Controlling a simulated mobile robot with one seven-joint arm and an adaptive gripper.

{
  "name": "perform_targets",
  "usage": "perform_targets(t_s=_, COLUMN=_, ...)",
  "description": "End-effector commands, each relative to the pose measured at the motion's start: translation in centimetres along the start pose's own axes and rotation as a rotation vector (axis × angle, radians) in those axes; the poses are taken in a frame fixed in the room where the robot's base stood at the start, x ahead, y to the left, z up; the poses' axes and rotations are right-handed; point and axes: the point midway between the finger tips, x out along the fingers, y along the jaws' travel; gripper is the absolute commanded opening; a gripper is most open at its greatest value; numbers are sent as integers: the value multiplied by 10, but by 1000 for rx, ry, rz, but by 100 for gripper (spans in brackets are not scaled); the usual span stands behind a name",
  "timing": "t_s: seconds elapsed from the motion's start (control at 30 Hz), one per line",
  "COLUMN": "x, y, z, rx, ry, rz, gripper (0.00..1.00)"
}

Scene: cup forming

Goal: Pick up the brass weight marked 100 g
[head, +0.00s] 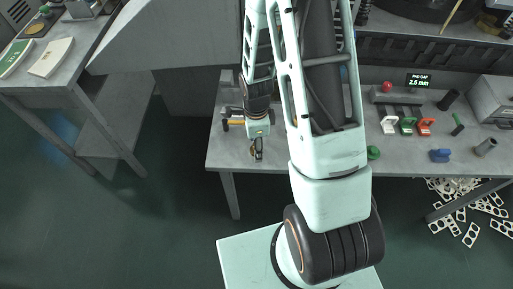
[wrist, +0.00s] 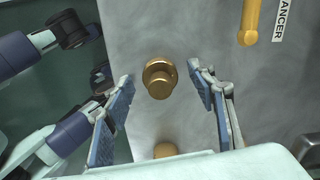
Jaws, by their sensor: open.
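A brass weight (wrist: 159,79) with a round knob stands on the grey bench top in the wrist view, between my open fingers. No marking on it can be read, so I cannot tell whether it is the 100 g one. A second brass piece (wrist: 166,150) shows below it, partly hidden by my gripper's body. My gripper (wrist: 160,73) is open and empty, with one finger on each side of the first weight and a gap on both sides. In the head view my gripper (head: 257,152) is over the left end of the bench; the weights cannot be made out there.
A brass-coloured rod with a rounded end (wrist: 250,24) lies beside a label ending "ANCER" at the upper right. The bench (head: 232,160) also carries red, green and white clamp-like pieces (head: 407,125), a blue object (head: 440,155) and a "2.5 mm" display (head: 418,80) further right.

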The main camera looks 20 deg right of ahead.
Motion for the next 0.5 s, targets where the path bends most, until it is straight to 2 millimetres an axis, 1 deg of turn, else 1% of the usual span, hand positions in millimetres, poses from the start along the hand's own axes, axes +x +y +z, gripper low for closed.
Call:
perform_targets(t_s=0.17, x=0, y=0, z=0, rx=0, ry=0, rz=0, gripper=52)
perform_targets(t_s=0.2, x=0, y=0, z=0, rx=0, ry=0, rz=0, gripper=49)
perform_targets(t_s=0.5, x=0, y=0, z=0, rx=-1, ry=0, rz=0, gripper=16)
